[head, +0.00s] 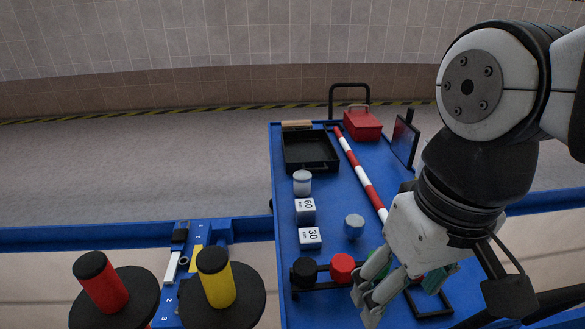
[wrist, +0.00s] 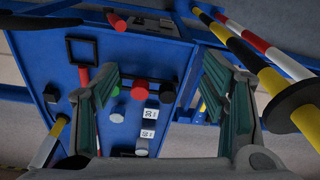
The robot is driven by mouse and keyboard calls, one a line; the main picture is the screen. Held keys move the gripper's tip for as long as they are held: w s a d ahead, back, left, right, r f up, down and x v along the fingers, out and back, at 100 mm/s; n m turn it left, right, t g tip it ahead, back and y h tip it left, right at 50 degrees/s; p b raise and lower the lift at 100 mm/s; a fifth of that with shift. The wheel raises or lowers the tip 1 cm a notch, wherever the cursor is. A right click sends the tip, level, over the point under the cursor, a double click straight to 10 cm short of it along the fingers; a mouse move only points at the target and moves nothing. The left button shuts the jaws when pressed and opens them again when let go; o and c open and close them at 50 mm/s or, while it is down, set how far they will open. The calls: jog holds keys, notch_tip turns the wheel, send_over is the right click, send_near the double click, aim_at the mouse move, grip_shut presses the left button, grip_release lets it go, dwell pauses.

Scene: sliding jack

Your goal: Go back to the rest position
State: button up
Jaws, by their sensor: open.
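My gripper (head: 402,286) is over the near right part of the blue cart (head: 285,225). Its two fingers with green pads are spread apart. In the wrist view the gripper (wrist: 160,72) is open, with nothing held between the pads. In the head view the red knob (head: 342,267) and a black knob (head: 304,272) are left of the gripper. My wrist and fingers hide part of the cart's near right.
White blocks marked 60 (head: 306,210) and 30 (head: 310,238), a white jar (head: 302,183) and a pale knob (head: 354,226) stand on the cart. Farther back are a black tray (head: 310,151), a striped bar (head: 361,175), a red box (head: 362,124) and a screen (head: 405,138). Striped poles (wrist: 265,73) show at right in the wrist view.

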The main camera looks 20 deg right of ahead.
jog(key=shift+s+f, duration=0.2)
jog(key=shift+s, duration=0.95)
notch_tip(320, 180, up, 20)
jog(key=t+p, duration=0.3)
jog(key=p, duration=1.5)
jog(key=shift+a+f, duration=0.15)
